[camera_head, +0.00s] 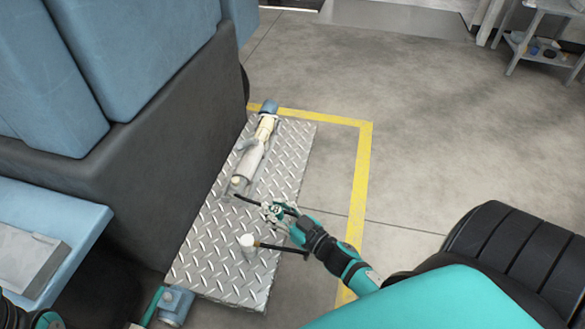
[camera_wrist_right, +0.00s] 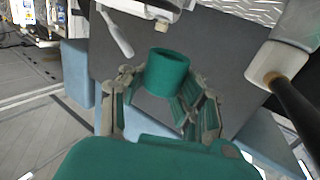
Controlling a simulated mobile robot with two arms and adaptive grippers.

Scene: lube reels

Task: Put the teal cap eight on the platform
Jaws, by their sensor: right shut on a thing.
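A teal cap (camera_wrist_right: 167,72), a short round piece, sits between the fingers of my right gripper (camera_wrist_right: 165,100) in the right wrist view. The fingers are closed around it. In the head view my right gripper (camera_head: 272,211) is over the middle of the grey diamond-plate platform (camera_head: 195,258). The cap is small there and hard to tell from the teal and grey of the gripper. I cannot tell how far it is above the plate. My left gripper is not clearly in view; only dark and teal arm parts show at the bottom left.
A grey and cream fitting (camera_head: 250,160) with a blue end lies along the platform's far part. A white cylinder (camera_head: 247,244) with a black rod is on the near part. A dark and blue machine (camera_head: 150,130) borders the left. Open floor lies right of the yellow line (camera_head: 358,205).

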